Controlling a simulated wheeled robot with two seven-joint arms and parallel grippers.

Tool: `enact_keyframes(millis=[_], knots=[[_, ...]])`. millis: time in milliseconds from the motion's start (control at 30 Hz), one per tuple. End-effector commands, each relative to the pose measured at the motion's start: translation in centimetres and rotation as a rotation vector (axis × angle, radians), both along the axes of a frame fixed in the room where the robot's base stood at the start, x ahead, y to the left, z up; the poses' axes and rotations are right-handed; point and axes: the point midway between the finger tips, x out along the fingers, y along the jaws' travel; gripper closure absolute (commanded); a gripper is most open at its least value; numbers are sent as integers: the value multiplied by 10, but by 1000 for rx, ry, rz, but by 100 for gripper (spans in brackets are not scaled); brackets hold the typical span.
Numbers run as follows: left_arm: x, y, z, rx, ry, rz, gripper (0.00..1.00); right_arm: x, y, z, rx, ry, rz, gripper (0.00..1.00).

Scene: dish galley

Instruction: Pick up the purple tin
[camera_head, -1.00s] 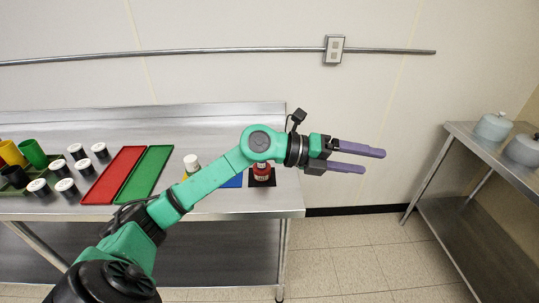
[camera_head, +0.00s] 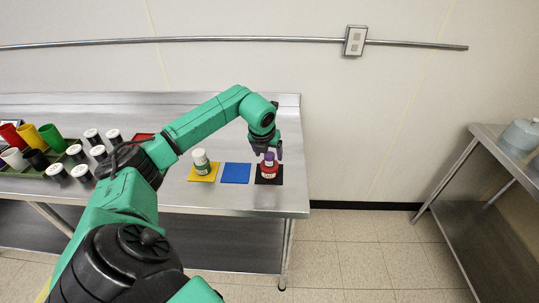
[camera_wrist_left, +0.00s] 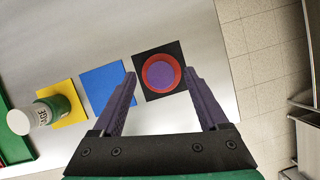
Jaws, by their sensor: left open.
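The purple tin (camera_head: 269,159) stands on a red tin (camera_head: 268,171), which is on a black square mat (camera_head: 262,181) near the right end of the steel table. In the left wrist view the purple tin (camera_wrist_left: 159,75) is a round purple top inside the red rim, on the black mat (camera_wrist_left: 148,56). My left gripper (camera_head: 266,152) is open and points down just above the purple tin. In the left wrist view its purple fingers (camera_wrist_left: 160,74) lie on either side of the tin, with gaps. My right gripper is in neither view.
A blue mat (camera_head: 236,173) lies empty to the left. Beyond it a green-and-white bottle (camera_head: 201,161) stands on a yellow mat (camera_head: 205,174). Several cups and white-lidded jars stand further left. A wall is behind; the table (camera_head: 295,190) ends close right.

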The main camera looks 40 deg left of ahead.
Motion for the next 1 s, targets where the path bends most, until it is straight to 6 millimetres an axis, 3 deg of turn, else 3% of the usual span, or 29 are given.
enact_keyframes(millis=[33, 167, 333, 367, 500, 567, 867, 1000], knots=[[3, 0, -3, -5, 5, 0, 23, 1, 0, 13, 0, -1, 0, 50], [9, 3, -21, -2, 1, 0, 23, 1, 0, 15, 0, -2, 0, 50], [9, 4, -24, 0, 0, -1, 23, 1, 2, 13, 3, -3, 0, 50], [9, 4, -24, 0, 0, -1, 27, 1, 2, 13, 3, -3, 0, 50], [9, 4, -24, 0, 0, -1, 81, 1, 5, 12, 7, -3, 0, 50], [9, 4, -23, 0, 0, -1, 100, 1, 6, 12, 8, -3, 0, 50], [10, 4, -21, 0, -1, -1, 100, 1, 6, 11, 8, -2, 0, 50], [10, 4, -10, 0, -4, -2, 100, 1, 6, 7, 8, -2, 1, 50]])
